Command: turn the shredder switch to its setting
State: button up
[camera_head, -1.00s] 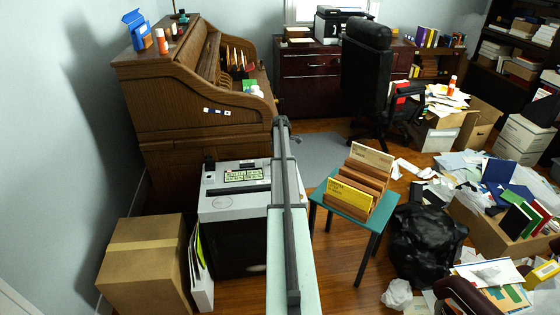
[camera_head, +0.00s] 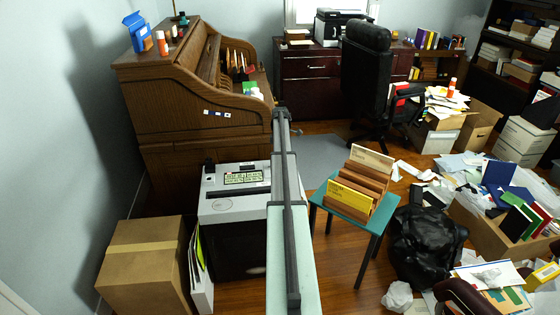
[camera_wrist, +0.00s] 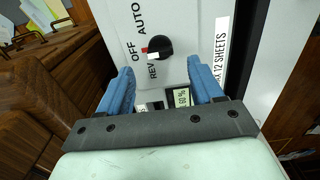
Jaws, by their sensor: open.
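The shredder (camera_head: 222,208) stands at centre left in the head view, white on top with a dark front. In the wrist view its white panel (camera_wrist: 188,20) carries the black round switch knob (camera_wrist: 160,46), with OFF, AUTO and REV printed beside it. A white mark on the knob faces the OFF and REV side; its exact setting is hard to tell. A small red mark lies beside it. My gripper (camera_wrist: 159,68) is open, its blue fingers apart on either side below the knob in the picture, with nothing between them. The head view does not clearly show the gripper.
A cardboard box (camera_head: 142,265) and upright papers (camera_head: 201,275) are left of the shredder. The rolltop desk (camera_head: 165,105) stands behind it. A green side table (camera_head: 345,211) with a file sorter is to the right, near a black bag (camera_head: 425,240).

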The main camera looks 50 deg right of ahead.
notch_tip(320, 180, up, 9)
jog(key=shift+f, duration=0.15)
dwell(0.7)
